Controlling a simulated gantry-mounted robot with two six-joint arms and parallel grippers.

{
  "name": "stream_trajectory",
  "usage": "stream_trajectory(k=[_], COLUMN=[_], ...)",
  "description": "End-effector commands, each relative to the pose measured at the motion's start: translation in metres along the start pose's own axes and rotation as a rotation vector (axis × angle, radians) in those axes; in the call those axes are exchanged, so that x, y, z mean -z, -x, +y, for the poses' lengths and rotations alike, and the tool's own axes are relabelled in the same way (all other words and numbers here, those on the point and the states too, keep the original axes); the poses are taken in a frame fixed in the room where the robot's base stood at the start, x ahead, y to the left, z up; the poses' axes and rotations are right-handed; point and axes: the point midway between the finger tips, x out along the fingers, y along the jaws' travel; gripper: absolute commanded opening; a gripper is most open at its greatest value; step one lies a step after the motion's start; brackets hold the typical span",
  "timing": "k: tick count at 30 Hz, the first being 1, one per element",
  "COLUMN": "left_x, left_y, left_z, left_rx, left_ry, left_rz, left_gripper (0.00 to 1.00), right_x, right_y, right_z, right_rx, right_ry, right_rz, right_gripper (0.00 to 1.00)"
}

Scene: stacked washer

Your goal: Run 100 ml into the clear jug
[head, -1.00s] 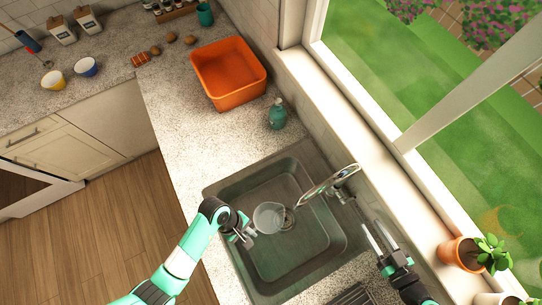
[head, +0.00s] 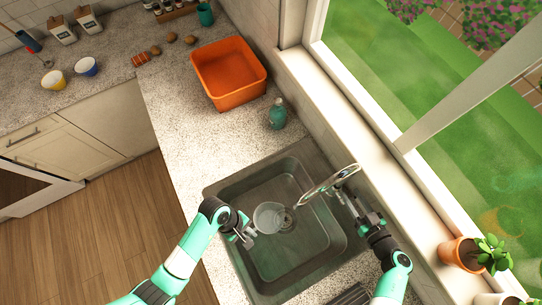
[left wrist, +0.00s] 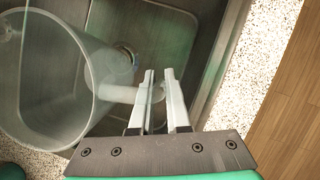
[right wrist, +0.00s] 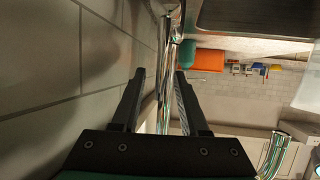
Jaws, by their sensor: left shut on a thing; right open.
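The clear jug (head: 270,217) is held over the sink basin, left of the drain. My left gripper (head: 246,238) is shut on its handle (left wrist: 152,93); in the left wrist view the jug (left wrist: 45,85) looks empty, with its wide mouth in view. The chrome tap (head: 330,183) stands at the sink's window side, its spout reaching over the basin to the right of the jug. My right gripper (head: 360,212) is open beside the tap base. In the right wrist view the chrome tap (right wrist: 165,75) shows between the open fingers. I see no water stream.
The grey sink (head: 265,270) is set into a speckled counter (head: 170,120). A green soap bottle (head: 278,115) and an orange tub (head: 228,75) stand beyond it. A potted plant (head: 463,252) sits on the windowsill at right.

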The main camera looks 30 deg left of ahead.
Motion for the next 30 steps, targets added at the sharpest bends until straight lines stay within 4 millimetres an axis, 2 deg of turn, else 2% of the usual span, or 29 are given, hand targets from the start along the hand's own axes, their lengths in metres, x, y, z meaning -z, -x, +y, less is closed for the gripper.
stream_trajectory(k=[5,8,13,30], left_x=[-0.0001,-0.0001,-0.0001,-0.0001], left_y=[0.0001,0.0001,0.0001,0.0002], left_z=[0.0002,0.0002,0.0002,0.0002], left_rx=[-0.001,-0.001,-0.001,-0.001], left_ry=[0.0,0.0,0.0,0.0], left_rz=[0.0,0.0,0.0,0.0], left_gripper=[0.0,0.0,0.0,0.0], right_x=[0.0001,0.0001,0.0001,0.0001], right_y=[0.0,0.0,0.0001,0.0002], right_z=[0.0,0.0,-0.0001,-0.0001], right_rx=[0.0,0.0,0.0,0.001], right_ry=[0.0,0.0,0.0,0.0], right_rz=[0.0,0.0,0.0,0.0], right_gripper=[0.44,0.3,0.0,0.0])
